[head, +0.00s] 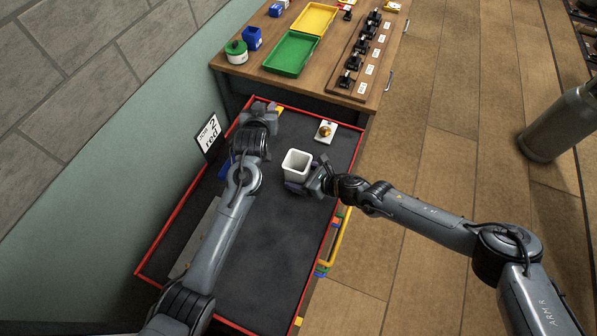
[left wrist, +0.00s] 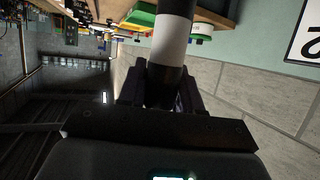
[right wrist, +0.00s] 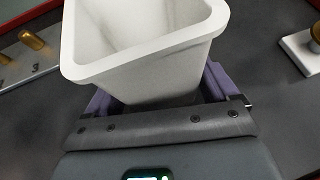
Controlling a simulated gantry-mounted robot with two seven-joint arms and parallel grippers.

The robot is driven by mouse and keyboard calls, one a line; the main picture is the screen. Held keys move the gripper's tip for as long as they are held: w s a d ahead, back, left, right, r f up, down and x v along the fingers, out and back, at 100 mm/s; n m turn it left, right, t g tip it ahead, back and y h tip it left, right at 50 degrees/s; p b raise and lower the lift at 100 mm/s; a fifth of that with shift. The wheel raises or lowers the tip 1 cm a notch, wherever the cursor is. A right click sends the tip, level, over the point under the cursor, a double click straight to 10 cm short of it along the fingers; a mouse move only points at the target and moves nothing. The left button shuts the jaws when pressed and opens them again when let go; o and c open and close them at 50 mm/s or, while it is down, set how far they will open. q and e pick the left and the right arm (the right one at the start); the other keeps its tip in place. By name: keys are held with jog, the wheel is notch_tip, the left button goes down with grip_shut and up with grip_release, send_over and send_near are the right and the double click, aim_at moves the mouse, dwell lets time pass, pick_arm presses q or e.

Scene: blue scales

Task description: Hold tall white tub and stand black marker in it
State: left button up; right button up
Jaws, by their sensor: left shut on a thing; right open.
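The tall white tub (head: 297,164) stands upright and open-topped on the dark cart top in the head view. It also fills the upper middle of the right wrist view (right wrist: 140,60). My right gripper (head: 308,184) is open, with its fingers on either side of the tub's lower part. Whether they touch it I cannot tell. My left gripper (head: 264,110) is above the far left part of the cart. In the left wrist view it is shut on the black marker (left wrist: 172,40), which has a white band. The marker's lower end is hidden by the fingers.
The cart has a red rim (head: 173,220). A white plate with a brass knob (head: 326,131) lies right of the tub's far side. A sign (head: 209,133) stands at the left edge. Behind is a wooden bench with a green tray (head: 291,54). The cart's near middle is clear.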

jog(key=c, duration=0.5)
jog(key=shift+c, duration=0.2)
pick_arm(q)
jog(key=s+d+r+m+g+h, duration=0.1)
jog(key=s+d+r+m+h, duration=0.35)
jog(key=s+d, duration=0.4)
jog(key=shift+n, duration=0.35)
jog(key=shift+s+d+f, duration=0.15)
jog(key=shift+d+f, duration=0.1)
jog(key=shift+f, duration=0.5)
jog(key=shift+s+d+f, duration=0.2)
jog(key=shift+d+f, duration=0.05)
jog(key=shift+f, duration=0.55)
jog(key=shift+s+d+f, duration=0.15)
jog(key=shift+d+f, duration=0.1)
jog(key=shift+f, duration=0.5)
